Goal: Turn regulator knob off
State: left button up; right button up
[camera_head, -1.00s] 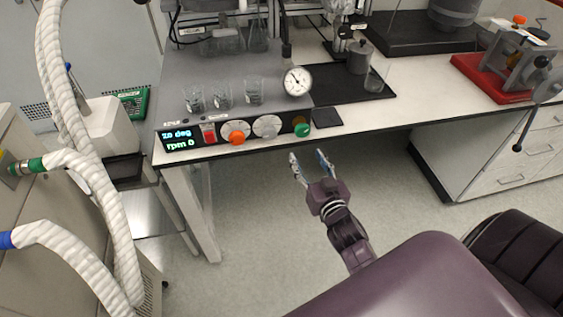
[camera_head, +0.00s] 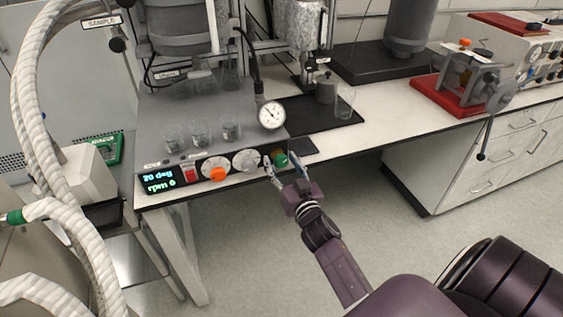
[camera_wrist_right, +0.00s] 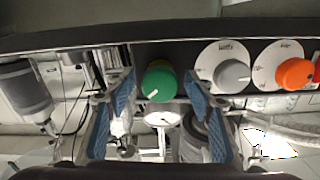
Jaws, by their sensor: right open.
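The front panel (camera_head: 201,182) of a grey bench unit carries an orange knob (camera_head: 218,174), a grey knob (camera_head: 247,161) and a green knob (camera_head: 280,157). Which one is labelled regulator is too small to read. My right gripper (camera_head: 281,164) is open in front of the green knob, one finger on each side of it in the picture. In the right wrist view the green knob (camera_wrist_right: 158,83) shows between the blue finger pads; contact cannot be told. The grey knob (camera_wrist_right: 232,76) and orange knob (camera_wrist_right: 295,74) lie right of the fingers. My left gripper is not in view.
A lit display (camera_head: 161,181) and a red switch (camera_head: 190,174) sit left of the knobs. A pressure gauge (camera_head: 271,115) and glass beakers (camera_head: 201,132) stand above the panel. A red-based device (camera_head: 450,97) is farther right. The floor in front is clear.

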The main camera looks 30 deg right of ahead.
jog(key=c, duration=1.2)
jog(key=shift+o, duration=0.2)
